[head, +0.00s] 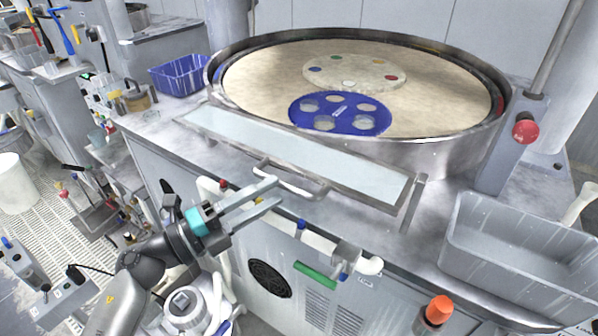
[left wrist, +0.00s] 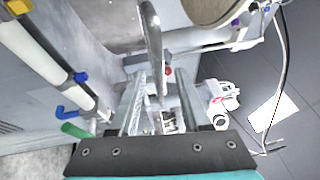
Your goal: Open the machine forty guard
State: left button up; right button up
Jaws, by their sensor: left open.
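The guard (head: 300,150) is a long clear pane in a steel frame along the front of a round platen machine in the head view. It leans low before the rim, leaving the platen uncovered from above. A bent metal bar handle (head: 300,191) sticks out from its front edge; the handle also shows in the left wrist view (left wrist: 153,40). My left gripper (head: 275,194) is open at the left part of the handle. In the left wrist view the bar appears between my open fingers (left wrist: 160,78); contact cannot be told. My right gripper is not in view.
The platen (head: 440,90) carries a blue disc (head: 341,112) with holes and a pale disc (head: 354,72). A red button (head: 526,131) is on the right post. A grey bin (head: 520,240) stands front right, a blue basket (head: 180,75) at left. Pipes run below the handle.

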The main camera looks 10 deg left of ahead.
pick_arm(q)
jog(key=x, duration=0.7)
jog(key=shift+p, duration=0.35)
jog(key=shift+c, duration=0.2)
grip_shut()
